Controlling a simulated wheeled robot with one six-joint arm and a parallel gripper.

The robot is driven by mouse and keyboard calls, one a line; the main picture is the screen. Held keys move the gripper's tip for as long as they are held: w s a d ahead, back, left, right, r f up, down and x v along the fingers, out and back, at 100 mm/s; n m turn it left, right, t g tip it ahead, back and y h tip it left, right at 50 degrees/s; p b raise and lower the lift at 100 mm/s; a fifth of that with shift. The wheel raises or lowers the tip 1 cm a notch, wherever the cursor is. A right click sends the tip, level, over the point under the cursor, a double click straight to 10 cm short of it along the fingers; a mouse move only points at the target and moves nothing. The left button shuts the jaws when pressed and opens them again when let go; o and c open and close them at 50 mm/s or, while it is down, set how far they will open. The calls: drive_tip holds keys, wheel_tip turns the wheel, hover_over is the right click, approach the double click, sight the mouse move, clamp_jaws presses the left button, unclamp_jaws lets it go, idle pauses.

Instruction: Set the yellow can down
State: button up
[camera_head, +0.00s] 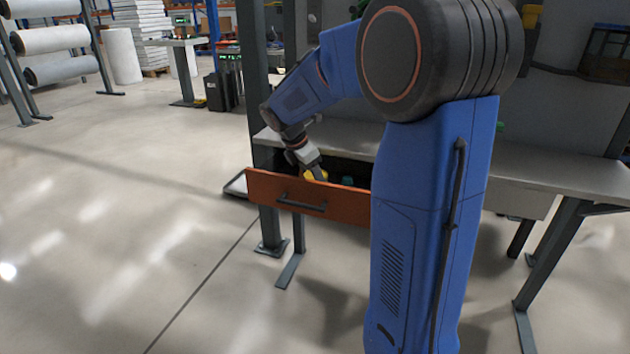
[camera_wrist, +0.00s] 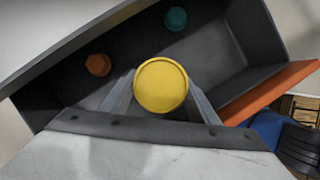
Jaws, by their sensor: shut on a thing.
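The yellow can (camera_wrist: 161,86) shows end-on in the wrist view, between the two fingers of my gripper (camera_wrist: 160,98), which is shut on it. The can is over or inside an open dark drawer (camera_wrist: 225,75); I cannot tell whether it touches the drawer floor. In the head view a bit of the yellow can (camera_head: 314,175) shows at my gripper (camera_head: 318,172), just behind the orange drawer front (camera_head: 310,195), which hides its lower part.
Inside the drawer lie an orange object (camera_wrist: 98,65) and a teal object (camera_wrist: 176,18), apart from the can. The drawer hangs under a grey workbench (camera_head: 570,178). The bench top stands close above the drawer. Open floor (camera_head: 130,230) lies to the left.

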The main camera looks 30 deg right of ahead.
drive_tip(key=shift+f, duration=0.1)
drive_tip(key=o, duration=1.3)
drive_tip(key=v, duration=1.1)
drive_tip(key=s+a+f+m+t+y, duration=0.1)
drive_tip(key=s+a+f+m, duration=0.2)
drive_tip(key=s+m, duration=0.3)
drive_tip(key=s+a+f+m+t+y, duration=0.2)
drive_tip(key=s+a+m, duration=0.2)
drive_tip(key=s, duration=1)
drive_tip(key=s+a+f+m+t+y, duration=0.1)
drive_tip(key=s+a+f+m, duration=0.2)
drive_tip(key=s+m, duration=0.4)
drive_tip(key=s+a, duration=0.1)
drive_tip(key=s, duration=0.2)
drive_tip(key=shift+f+m+t+y, duration=0.3)
drive_tip(key=shift+m+t, duration=0.1)
